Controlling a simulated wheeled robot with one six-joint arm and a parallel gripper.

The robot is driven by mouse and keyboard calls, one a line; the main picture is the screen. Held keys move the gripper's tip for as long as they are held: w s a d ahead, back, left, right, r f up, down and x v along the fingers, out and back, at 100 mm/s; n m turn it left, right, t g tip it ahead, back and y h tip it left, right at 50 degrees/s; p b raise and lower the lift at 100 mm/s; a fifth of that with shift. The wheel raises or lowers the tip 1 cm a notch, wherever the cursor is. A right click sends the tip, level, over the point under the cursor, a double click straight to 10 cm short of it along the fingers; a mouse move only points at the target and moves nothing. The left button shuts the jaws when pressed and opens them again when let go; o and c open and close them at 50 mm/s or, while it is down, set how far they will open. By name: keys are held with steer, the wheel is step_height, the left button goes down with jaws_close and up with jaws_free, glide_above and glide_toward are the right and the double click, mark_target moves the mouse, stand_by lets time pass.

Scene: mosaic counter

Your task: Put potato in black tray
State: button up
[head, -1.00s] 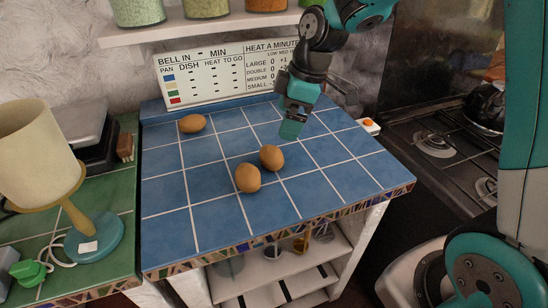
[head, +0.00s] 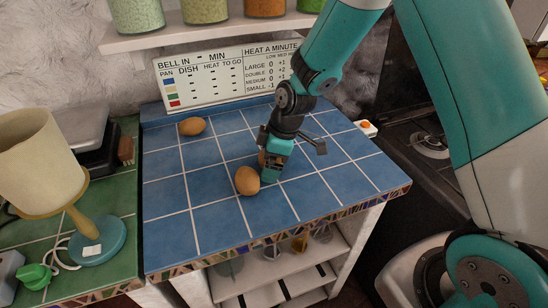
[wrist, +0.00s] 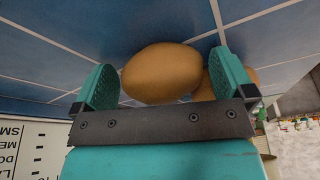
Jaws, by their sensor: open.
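Three brown potatoes lie on the blue tiled counter (head: 335,180). One potato (head: 192,126) is at the back left and another (head: 247,181) is near the middle. The third potato (head: 262,158), just behind the middle one, is mostly hidden by my gripper (head: 268,178). My gripper points down there, open. In the wrist view a potato (wrist: 160,74) sits between the spread teal fingers, with no clear grip. Part of a second potato (wrist: 204,90) shows beside and behind the right finger. I cannot make out a black tray for certain.
A green tiled counter at the left holds a lamp (head: 40,165), a dark scale-like object (head: 95,150) and a green plug (head: 35,275). A white sign (head: 215,78) stands at the back under a shelf of jars. A small white object (head: 367,128) lies at the back right corner.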

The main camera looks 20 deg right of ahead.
steer(key=c, duration=0.9)
steer(key=shift+c, duration=0.2)
